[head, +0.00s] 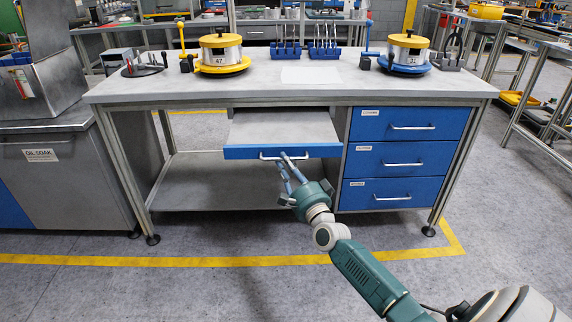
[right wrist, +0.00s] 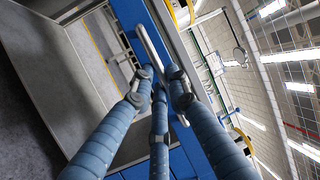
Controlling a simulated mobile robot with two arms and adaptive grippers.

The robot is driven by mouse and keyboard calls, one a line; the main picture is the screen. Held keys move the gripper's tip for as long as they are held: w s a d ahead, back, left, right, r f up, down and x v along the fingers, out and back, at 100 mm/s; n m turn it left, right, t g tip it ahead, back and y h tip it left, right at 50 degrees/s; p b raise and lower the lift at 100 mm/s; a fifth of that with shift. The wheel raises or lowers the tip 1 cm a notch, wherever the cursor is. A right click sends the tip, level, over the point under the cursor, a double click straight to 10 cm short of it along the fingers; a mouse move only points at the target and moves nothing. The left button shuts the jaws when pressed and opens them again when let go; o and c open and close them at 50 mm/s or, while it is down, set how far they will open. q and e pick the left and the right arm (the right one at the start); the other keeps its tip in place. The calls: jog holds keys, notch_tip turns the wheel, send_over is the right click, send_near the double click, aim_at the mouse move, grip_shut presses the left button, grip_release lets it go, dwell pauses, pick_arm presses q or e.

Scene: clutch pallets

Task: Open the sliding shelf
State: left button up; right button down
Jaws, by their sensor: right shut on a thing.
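The sliding shelf (head: 280,128) sits under the workbench top, left of the blue drawers. It has a grey top, a blue front edge (head: 238,153) and a silver bar handle (head: 266,156). The shelf stands pulled out, with much of its top showing. My right gripper (head: 288,160) is at the handle's right part, its blue fingers shut on it. In the right wrist view the fingers (right wrist: 162,85) close around the silver handle (right wrist: 152,42), against the blue front. The fingers hide part of the handle. My left gripper is not in view.
The workbench (head: 130,90) carries two yellow-topped cylinders (head: 221,48), blue racks (head: 324,48) and small tools. Three blue drawers (head: 411,124) are shut at right. A lower shelf (head: 215,180) lies beneath. A grey oil soak cabinet (head: 75,165) stands at left. Floor in front is clear.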

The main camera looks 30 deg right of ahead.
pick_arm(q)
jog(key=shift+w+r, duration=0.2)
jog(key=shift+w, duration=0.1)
pick_arm(e)
jog(key=shift+s+a, duration=0.1)
jog(key=shift+s, duration=0.1)
jog(key=c, duration=1.7)
grip_release()
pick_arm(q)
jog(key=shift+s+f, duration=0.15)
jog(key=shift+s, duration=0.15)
pick_arm(e)
jog(key=shift+o, duration=0.2)
jog(key=v, duration=1.2)
jog(key=shift+f, duration=0.15)
